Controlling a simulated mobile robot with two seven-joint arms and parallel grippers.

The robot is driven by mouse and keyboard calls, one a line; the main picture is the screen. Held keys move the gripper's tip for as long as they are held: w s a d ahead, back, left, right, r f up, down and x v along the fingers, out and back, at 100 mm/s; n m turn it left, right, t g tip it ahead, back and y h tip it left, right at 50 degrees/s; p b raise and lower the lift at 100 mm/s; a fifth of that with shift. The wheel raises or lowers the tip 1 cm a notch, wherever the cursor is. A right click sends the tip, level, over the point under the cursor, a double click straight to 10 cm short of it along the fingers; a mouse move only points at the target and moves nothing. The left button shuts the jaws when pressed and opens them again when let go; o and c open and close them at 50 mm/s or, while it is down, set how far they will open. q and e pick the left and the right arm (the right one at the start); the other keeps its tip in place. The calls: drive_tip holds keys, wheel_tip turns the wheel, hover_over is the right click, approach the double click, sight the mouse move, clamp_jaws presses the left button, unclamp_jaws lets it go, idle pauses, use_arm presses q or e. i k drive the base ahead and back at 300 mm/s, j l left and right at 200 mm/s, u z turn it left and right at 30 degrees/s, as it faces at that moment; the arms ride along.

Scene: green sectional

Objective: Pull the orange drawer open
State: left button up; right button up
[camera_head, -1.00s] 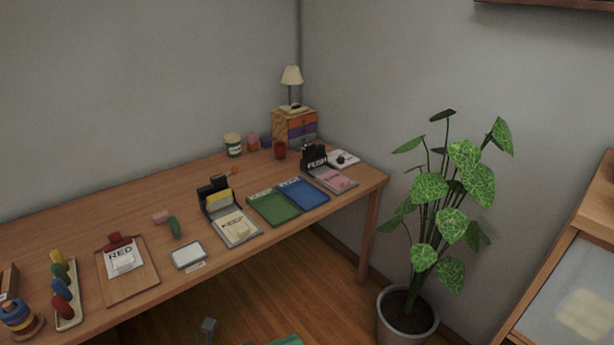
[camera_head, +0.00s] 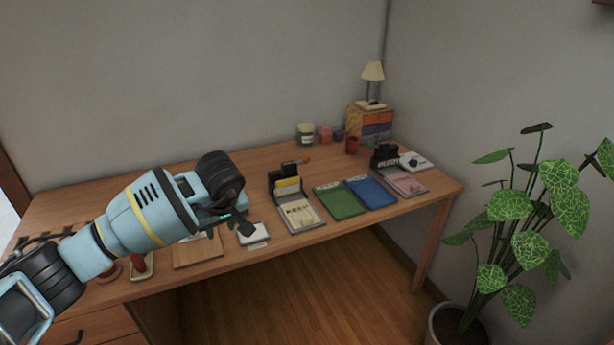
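The small wooden drawer box (camera_head: 356,121) stands at the back right corner of the desk. Its orange drawer (camera_head: 378,117) is the top one, above a purple drawer (camera_head: 377,128), and it looks closed. My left gripper (camera_head: 240,222) is over the front left part of the desk, well to the left of and nearer than the drawer box. Its dark fingers are small and partly hidden by the wrist, so their opening is unclear. My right gripper is not in view.
A lamp (camera_head: 372,72) stands on the drawer box. A red cup (camera_head: 352,146) and a jar (camera_head: 306,134) are near it. A black holder (camera_head: 384,156), blue (camera_head: 371,191) and green (camera_head: 340,201) books lie in front. A potted plant (camera_head: 515,225) stands right of the desk.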

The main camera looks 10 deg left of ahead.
sight(372, 118)
drive_tip(key=i+j+z, duration=0.2)
drive_tip(key=i, duration=0.7)
drive_tip(key=i+z, duration=0.45)
drive_tip(key=i, duration=0.9)
drive_tip(key=i+l+u, duration=0.15)
drive_tip(key=i, duration=0.3)
drive_tip(key=i+l+u, duration=0.1)
drive_tip(key=i+l, duration=0.15)
drive_tip(key=i, duration=0.15)
